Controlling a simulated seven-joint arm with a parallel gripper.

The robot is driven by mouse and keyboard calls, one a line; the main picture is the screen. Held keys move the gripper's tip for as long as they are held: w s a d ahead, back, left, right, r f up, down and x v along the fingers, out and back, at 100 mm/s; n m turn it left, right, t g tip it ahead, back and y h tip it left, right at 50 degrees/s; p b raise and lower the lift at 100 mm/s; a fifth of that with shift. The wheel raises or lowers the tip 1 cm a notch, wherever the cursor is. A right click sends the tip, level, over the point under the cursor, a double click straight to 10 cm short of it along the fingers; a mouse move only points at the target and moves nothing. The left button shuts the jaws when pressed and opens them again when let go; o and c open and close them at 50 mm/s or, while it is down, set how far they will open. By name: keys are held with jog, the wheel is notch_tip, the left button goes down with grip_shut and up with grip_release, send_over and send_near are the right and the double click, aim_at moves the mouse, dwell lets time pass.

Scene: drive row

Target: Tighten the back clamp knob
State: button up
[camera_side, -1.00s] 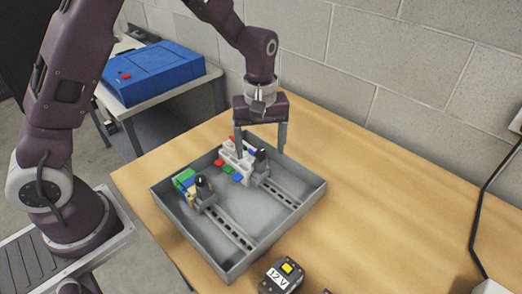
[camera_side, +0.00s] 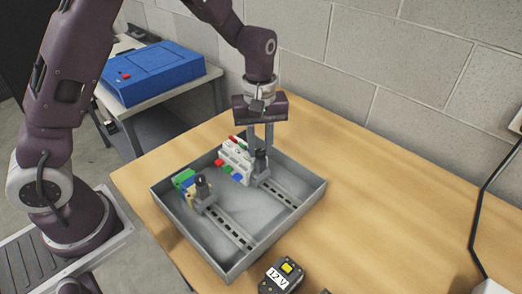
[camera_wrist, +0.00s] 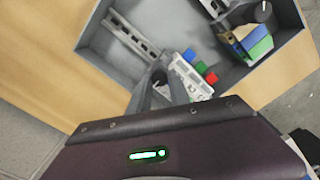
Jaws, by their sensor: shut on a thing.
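The back clamp knob (camera_side: 260,155) is a small black knob standing upright on the grey back clamp, at the end of its slotted rail inside the grey tray (camera_side: 318,192). My gripper (camera_side: 260,149) points down from above with its two fingers shut on this knob. In the wrist view the fingers (camera_wrist: 159,80) close in on either side of the knob (camera_wrist: 158,74), which is partly hidden between them. The front clamp knob (camera_side: 201,181) is also black and stands apart on the left rail; it shows at the upper right in the wrist view (camera_wrist: 263,12).
A white terminal block (camera_side: 236,160) with red, green and blue pieces sits beside the back clamp. Green and blue blocks (camera_side: 184,179) sit by the front clamp. A 12 V box (camera_side: 282,275) lies outside the tray. A blue case (camera_side: 155,72) is on the side table.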

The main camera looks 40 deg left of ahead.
aim_at(259, 150)
jog(key=shift+a, duration=0.2)
jog(key=m, duration=0.5)
jog(key=shift+a+m, duration=0.1)
jog(key=shift+m, duration=0.3)
jog(key=m, duration=0.3)
jog(key=shift+s, duration=0.1)
jog(key=m, duration=0.6)
jog(key=o, duration=1.7)
jog(key=shift+m, duration=0.3)
jog(key=shift+c, duration=0.2)
jog(key=shift+d+r, duration=0.2)
jog(key=shift+r, duration=3.3)
